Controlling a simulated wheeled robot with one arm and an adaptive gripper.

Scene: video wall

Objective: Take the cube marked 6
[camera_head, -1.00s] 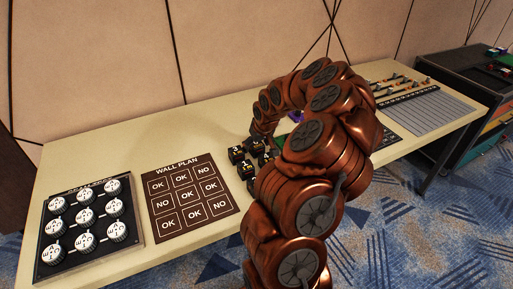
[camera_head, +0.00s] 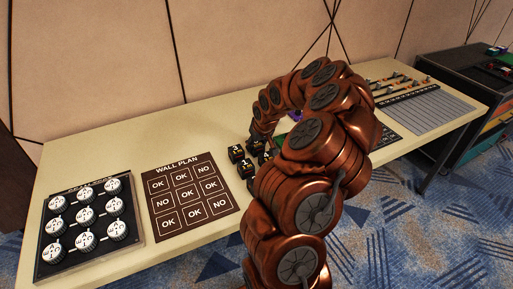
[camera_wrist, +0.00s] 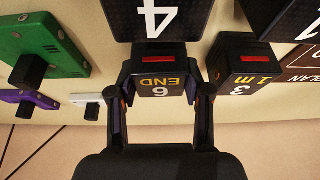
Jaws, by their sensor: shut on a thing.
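The cube marked 6 (camera_wrist: 160,88) is black with "6" and "END" on the face toward the wrist camera, where the lettering looks upside down. My gripper (camera_wrist: 160,92) has one finger on each side of this cube and is shut on it. In the wrist view, a cube marked 4 (camera_wrist: 165,18) is just above it and a cube marked 3 (camera_wrist: 243,75) is close to its right. In the head view, my arm hides most of the gripper and the cube marked 6.
The cube marked 3 (camera_head: 236,153) and the cube marked 1 (camera_head: 246,169) stand on the table (camera_head: 130,128) beside my arm. A green device (camera_wrist: 40,45) and a purple device (camera_wrist: 30,100) lie left in the wrist view. The wall plan board (camera_head: 190,195) lies left.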

